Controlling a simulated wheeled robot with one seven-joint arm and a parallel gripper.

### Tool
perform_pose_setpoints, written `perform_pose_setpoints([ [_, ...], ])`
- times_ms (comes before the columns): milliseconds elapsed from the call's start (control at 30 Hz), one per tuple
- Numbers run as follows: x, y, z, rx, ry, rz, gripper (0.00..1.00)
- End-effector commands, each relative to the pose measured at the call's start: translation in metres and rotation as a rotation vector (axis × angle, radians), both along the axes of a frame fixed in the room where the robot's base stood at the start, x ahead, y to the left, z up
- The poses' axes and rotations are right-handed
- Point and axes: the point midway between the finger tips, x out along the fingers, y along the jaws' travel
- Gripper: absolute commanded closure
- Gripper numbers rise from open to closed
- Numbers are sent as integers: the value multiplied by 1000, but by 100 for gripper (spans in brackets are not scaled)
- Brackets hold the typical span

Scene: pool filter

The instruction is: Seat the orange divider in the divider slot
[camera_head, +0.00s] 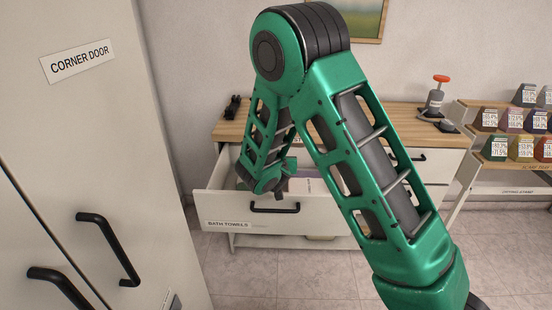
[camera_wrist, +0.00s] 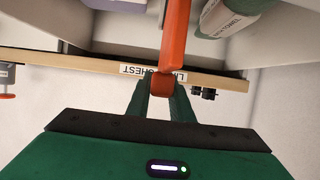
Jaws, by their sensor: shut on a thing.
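The orange divider (camera_wrist: 176,40) is a long narrow strip in the wrist view, running from my fingertips up to the top edge. My gripper (camera_wrist: 160,85) is shut on its near end. In the head view, my arm reaches down to the open drawer (camera_head: 228,211) labelled "BATH TOWELS", and my gripper's tips are hard to make out there. The divider cannot be made out in the head view. In the wrist view, it extends across the drawer's pale interior, between a lilac item (camera_wrist: 115,4) and a rolled green-and-white item (camera_wrist: 230,16). I cannot make out the divider slot or whether the divider touches it.
A rack (camera_head: 478,160) of labelled blocks stands at right. The tall cabinet (camera_head: 80,150) marked "CORNER DOOR" stands close at left, its handles protruding.

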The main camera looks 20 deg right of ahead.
Motion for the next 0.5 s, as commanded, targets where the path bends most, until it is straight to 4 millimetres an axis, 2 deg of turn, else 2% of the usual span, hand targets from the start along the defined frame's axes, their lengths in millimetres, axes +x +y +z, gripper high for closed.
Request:
perform_pose_setpoints([
  [500,0,0,-9,-1,-1,1,100],
])
